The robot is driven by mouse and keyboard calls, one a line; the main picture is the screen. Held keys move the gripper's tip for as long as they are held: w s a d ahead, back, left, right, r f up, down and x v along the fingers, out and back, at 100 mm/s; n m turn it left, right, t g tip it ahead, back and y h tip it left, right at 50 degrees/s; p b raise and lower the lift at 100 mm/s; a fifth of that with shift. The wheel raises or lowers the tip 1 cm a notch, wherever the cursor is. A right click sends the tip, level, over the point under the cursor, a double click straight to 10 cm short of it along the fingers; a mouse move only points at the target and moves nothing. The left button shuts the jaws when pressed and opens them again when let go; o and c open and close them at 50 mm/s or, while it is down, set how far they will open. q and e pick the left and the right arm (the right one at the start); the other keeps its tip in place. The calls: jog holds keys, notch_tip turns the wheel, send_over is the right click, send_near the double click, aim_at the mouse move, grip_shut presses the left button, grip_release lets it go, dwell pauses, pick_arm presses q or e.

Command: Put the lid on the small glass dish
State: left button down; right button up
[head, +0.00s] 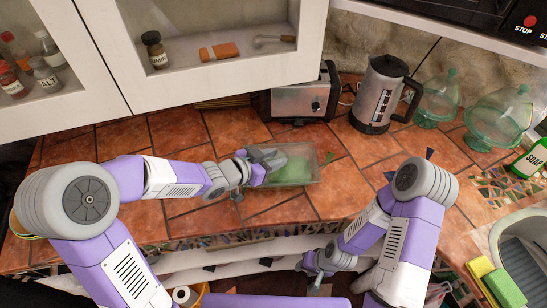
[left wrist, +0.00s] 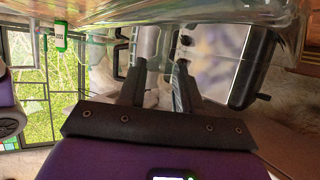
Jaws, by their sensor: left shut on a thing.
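The small glass dish (head: 312,178) stands on the tiled counter in the middle of the head view, a clear rectangular dish with something green showing through it. My left gripper (head: 268,158) is over the dish's left part, shut on what looks like the clear glass lid. The lid is hard to tell from the dish in the head view. In the left wrist view clear glass (left wrist: 200,14) spans the top, and my left gripper's fingers (left wrist: 158,85) reach up to it. Whether the lid rests on the rim I cannot tell. My right gripper (head: 318,268) is low, by the counter's front edge; its fingers are too small to read.
Behind the dish stand a toaster (head: 302,98) and a kettle (head: 378,95). Green glass cloches (head: 497,118), a soap bottle (head: 531,160) and a sink (head: 522,262) with sponges (head: 493,283) are at the right. Cabinet doors (head: 215,85) overhang at the top left.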

dwell(0.3)
pick_arm(q)
jog(key=shift+c, duration=1)
grip_release()
jog(key=shift+f, duration=0.1)
notch_tip(320, 180, up, 7)
jog(key=p, duration=0.6)
jog(key=shift+p, duration=0.3)
